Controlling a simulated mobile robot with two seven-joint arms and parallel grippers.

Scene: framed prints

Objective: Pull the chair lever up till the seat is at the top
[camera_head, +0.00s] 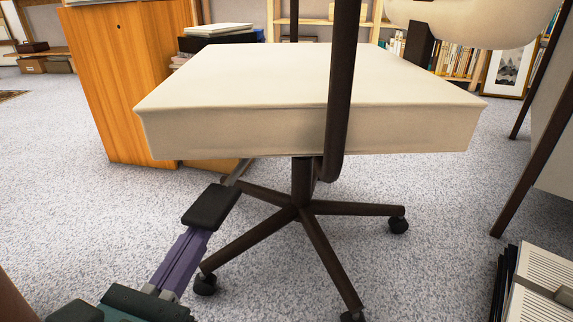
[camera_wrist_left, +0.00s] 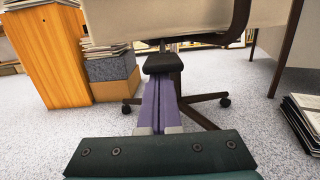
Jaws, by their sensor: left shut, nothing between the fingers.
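The office chair has a cream seat (camera_head: 300,100) on a dark column (camera_head: 302,182) with a wheeled star base (camera_head: 325,255). A short thin rod, seemingly the chair lever (camera_head: 237,172), shows below the seat's left part in the head view. My left gripper (camera_head: 212,205) reaches in from the lower left, its purple fingers shut and its dark tips just below and in front of that rod. I cannot tell whether they touch. My right gripper is not in view.
An orange wooden cabinet (camera_head: 125,80) stands behind left, with stacked books (camera_head: 215,38) beside it. A pile of papers (camera_head: 540,290) lies at the lower right. A pale desk panel (camera_head: 555,150) with dark legs is at right. Grey carpet around the chair is mostly clear.

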